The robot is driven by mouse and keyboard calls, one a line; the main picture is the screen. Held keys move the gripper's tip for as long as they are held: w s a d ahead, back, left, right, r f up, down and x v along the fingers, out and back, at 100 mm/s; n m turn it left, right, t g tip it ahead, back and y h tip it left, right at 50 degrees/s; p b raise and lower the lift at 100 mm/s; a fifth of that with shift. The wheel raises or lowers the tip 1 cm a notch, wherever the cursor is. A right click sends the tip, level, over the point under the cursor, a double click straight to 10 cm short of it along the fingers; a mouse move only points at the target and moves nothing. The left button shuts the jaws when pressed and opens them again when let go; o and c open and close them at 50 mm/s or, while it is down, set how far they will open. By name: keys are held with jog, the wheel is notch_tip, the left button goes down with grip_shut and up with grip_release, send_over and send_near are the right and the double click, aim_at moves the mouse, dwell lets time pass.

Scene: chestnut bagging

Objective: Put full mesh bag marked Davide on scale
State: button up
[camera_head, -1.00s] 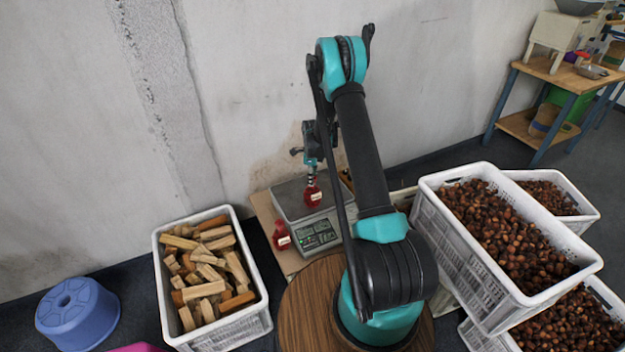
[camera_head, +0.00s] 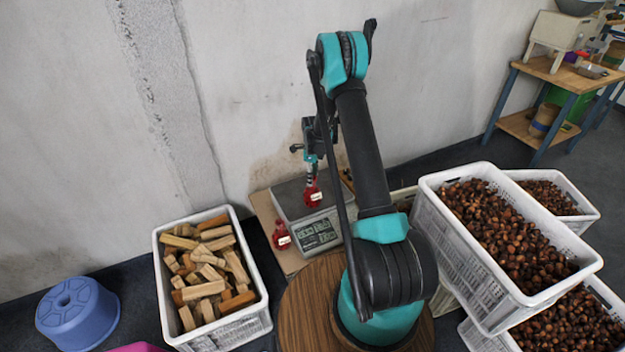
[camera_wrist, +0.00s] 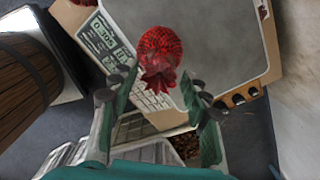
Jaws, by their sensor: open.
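A full red mesh bag (camera_head: 313,196) with a pale tag is at the front of the scale's grey plate (camera_head: 289,199). The tag's writing is too small to read. In the wrist view the bag (camera_wrist: 160,48) is over the plate's edge beside the keypad, its gathered neck towards my gripper. My gripper (camera_wrist: 159,84) is open, with one finger on each side of the neck. In the head view my gripper (camera_head: 311,178) points down, just above the bag.
A second red tagged bag (camera_head: 281,237) is left of the scale. A white crate of wood pieces (camera_head: 262,287) stands to the left, with a blue stool (camera_head: 76,312) beyond it. White crates of chestnuts (camera_head: 447,231) stand to the right. The wall is close behind the scale.

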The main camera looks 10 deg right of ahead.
jog(key=s+d+r+n, duration=0.1)
jog(key=s+r+n, duration=0.15)
jog(key=r, duration=0.65)
jog(key=s+r+n, duration=0.2)
jog(key=s+r, duration=0.2)
jog(key=r, duration=0.5)
jog(key=s+d+r+n+t, duration=0.2)
jog(key=s+r+n, duration=0.4)
jog(key=s, duration=0.4)
jog(key=s+d+n+t, duration=0.1)
jog(key=s+n+t, duration=0.1)
jog(key=s+n, duration=1.1)
jog(key=s, duration=0.8)
jog(key=shift+s+f, duration=0.3)
jog(key=shift+s, duration=0.1)
